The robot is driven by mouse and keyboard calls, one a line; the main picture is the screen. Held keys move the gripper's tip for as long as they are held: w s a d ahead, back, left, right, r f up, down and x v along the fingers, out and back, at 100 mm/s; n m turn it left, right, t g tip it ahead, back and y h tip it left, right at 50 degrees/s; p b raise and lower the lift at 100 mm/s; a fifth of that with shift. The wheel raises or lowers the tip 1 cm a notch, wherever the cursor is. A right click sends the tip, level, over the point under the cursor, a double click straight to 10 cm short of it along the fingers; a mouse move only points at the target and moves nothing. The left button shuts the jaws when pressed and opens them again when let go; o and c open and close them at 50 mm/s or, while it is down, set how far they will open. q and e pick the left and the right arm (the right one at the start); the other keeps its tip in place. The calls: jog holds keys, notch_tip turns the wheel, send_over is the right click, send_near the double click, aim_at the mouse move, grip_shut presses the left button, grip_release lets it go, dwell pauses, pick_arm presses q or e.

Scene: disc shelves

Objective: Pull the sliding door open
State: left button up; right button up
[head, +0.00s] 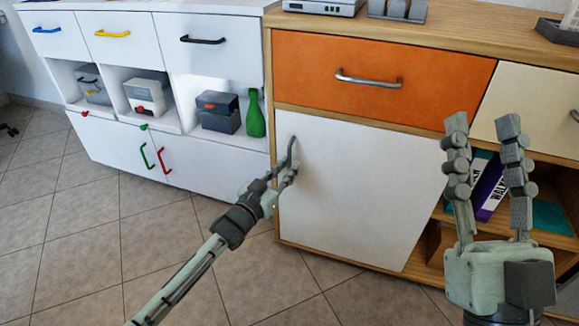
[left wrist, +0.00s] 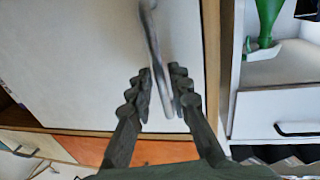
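The sliding door is a plain white panel (head: 350,190) on the lower left of the wooden cabinet; it also fills much of the left wrist view (left wrist: 90,60). A grey metal bar handle (left wrist: 151,35) stands on it near its edge. My left gripper (head: 290,160) is at the door's left edge in the head view. In the left wrist view its fingers (left wrist: 161,80) are apart, one on each side of the handle; firm contact is not visible. The handle is mostly hidden behind the fingers in the head view. My right gripper (head: 483,122) is open and empty, in front of the cabinet's right side.
An orange drawer (head: 390,75) with a metal handle is above the door. An open compartment with binders (head: 490,190) is to its right. A white cabinet (head: 165,50) with drawers, boxes and a green bottle (head: 255,115) stands left. The tiled floor (head: 90,240) in front is clear.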

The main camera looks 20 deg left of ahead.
pick_arm(q)
jog(key=shift+x, duration=0.75)
grip_shut()
